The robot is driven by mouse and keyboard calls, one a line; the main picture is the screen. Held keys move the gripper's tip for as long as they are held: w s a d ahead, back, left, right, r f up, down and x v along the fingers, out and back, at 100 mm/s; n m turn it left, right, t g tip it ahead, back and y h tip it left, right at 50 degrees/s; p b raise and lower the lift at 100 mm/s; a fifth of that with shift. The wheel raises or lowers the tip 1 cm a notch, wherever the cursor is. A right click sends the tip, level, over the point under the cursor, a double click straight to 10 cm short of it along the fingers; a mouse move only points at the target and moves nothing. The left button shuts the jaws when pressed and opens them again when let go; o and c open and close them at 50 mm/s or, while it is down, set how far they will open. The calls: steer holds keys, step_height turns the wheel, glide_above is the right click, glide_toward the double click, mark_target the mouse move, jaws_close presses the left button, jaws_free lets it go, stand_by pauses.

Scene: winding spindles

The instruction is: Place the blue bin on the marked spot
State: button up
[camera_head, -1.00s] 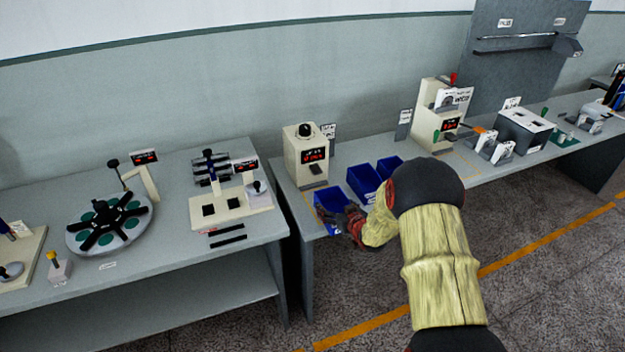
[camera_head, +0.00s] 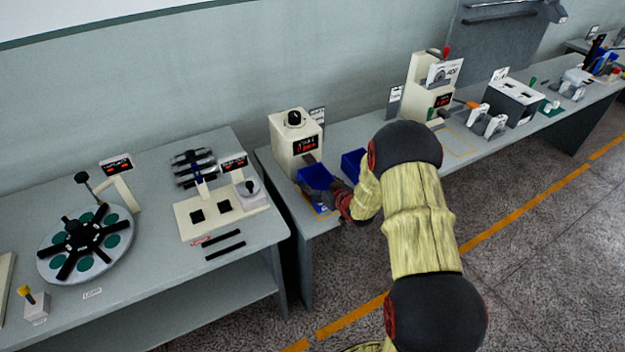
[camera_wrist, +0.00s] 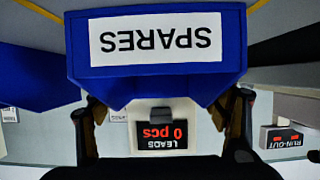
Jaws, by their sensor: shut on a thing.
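The blue bin (camera_head: 315,178) is at the near end of the right bench, in front of a cream counter machine. My gripper (camera_head: 338,194) is shut on it at its near right side. In the wrist view the bin (camera_wrist: 235,48) fills the upper middle, its white SPARES label upside down, with my gripper's fingers (camera_wrist: 163,108) on either side of its lower part. A yellow-orange outline (camera_head: 322,212) shows partly on the bench beneath the bin; the bin covers the rest. I cannot tell the gap between bin and bench.
Another blue bin (camera_head: 352,163) stands to the right, partly behind my arm. The counter machine (camera_head: 296,142), reading LEADS 0 pcs in the wrist view, stands close behind the held bin. Another yellow outline (camera_head: 460,147) lies farther right. A gap separates the left bench (camera_head: 150,275).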

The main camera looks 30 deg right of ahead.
steer(key=shift+d+r, duration=0.1)
steer(key=o, duration=1.2)
steer(key=shift+c, duration=0.2)
